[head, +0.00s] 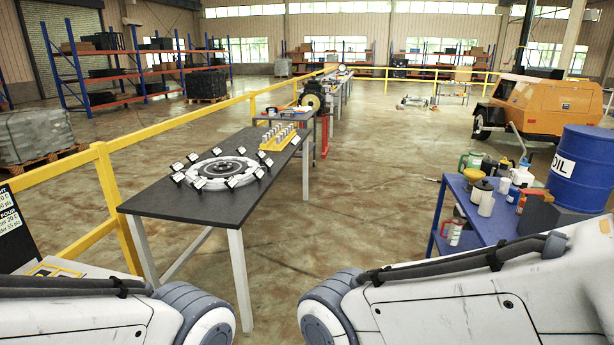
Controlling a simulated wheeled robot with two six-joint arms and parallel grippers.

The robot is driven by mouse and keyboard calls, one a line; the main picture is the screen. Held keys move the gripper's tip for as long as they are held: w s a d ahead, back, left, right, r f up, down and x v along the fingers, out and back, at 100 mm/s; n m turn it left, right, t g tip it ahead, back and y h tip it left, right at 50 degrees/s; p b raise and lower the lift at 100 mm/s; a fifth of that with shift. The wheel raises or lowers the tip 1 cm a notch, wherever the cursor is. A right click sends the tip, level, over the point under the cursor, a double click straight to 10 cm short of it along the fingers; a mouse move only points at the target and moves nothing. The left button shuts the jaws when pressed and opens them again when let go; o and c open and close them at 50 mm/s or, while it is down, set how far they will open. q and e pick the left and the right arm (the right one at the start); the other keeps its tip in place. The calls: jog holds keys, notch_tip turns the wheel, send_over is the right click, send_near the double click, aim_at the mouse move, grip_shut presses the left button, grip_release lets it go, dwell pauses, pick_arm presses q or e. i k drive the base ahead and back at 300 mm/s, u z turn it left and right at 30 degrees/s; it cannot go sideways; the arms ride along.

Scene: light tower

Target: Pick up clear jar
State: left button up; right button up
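I cannot make out a clearly transparent jar. Several small containers stand close together on the blue cart (487,229) at the right. Among them are a pale container with a dark lid (481,191) and a whitish cylinder (487,206) beside it. A red and white mug-like container (454,233) is lower at the cart's left side. These are too small to tell which is the clear jar. Parts of my two arms fill the lower left and lower right corners. Both grippers are out of view.
A dark table (147,203) at left holds a round ring assembly (222,172) and a yellow rack (279,138). A yellow railing (150,136) runs behind it. A blue oil drum (580,168) and an orange trailer unit (533,104) stand at right. Floor between table and cart is clear.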

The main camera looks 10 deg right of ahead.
aim_at(486, 205)
jog(key=u, duration=0.1)
jog(key=i, duration=2.1)
jog(key=z, duration=0.7)
jog(key=i, duration=1.9)
jog(key=z, duration=1.2)
jog(key=i, duration=0.55)
jog(key=z, duration=0.2)
